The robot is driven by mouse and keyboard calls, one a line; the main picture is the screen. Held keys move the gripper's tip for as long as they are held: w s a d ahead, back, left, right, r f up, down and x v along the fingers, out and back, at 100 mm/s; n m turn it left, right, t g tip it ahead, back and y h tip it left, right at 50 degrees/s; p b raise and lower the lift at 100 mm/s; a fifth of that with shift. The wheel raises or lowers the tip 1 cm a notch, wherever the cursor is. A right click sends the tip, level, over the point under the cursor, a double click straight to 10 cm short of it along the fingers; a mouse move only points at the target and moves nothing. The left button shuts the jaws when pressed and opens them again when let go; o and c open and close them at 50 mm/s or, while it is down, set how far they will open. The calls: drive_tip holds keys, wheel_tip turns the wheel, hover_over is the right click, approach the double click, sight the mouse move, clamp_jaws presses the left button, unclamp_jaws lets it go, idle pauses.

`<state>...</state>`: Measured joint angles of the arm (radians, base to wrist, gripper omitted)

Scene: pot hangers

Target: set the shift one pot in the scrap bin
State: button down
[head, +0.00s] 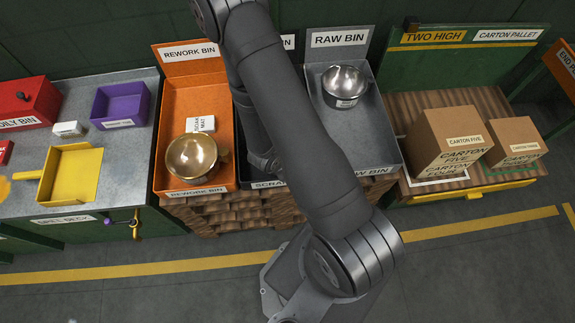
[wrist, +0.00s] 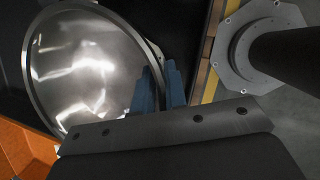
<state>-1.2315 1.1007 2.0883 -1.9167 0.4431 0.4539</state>
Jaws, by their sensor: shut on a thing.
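A shiny steel pot (wrist: 85,60) fills the upper left of the wrist view, its open mouth towards the camera. My gripper (wrist: 160,88) has its two blue fingers shut on the pot's rim, at the right side. In the head view my arm hides this pot and my gripper. The scrap bin (head: 264,184) is the dark bin between the orange and grey bins, mostly hidden behind my arm. Dark surface shows around the pot in the wrist view; I cannot tell whether the pot touches it. No name label shows on the held pot.
A brass pot (head: 192,157) sits in the orange rework bin (head: 170,110). Another steel pot (head: 345,84) sits in the grey raw bin (head: 372,130). A sheet-metal deck (head: 120,175) with trays stands at left. Cartons (head: 450,140) stand on a pallet at right.

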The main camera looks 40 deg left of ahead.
drive_tip(key=shift+f, duration=0.25)
drive_tip(key=shift+f, duration=0.15)
drive_tip(key=c, duration=1.5)
unclamp_jaws()
drive_tip(key=shift+o, duration=0.2)
drive_tip(key=v, duration=1.2)
drive_tip(key=shift+r, duration=0.2)
drive_tip(key=shift+w+f, duration=0.1)
drive_tip(key=shift+f, duration=0.05)
drive_tip(key=shift+x, duration=6)
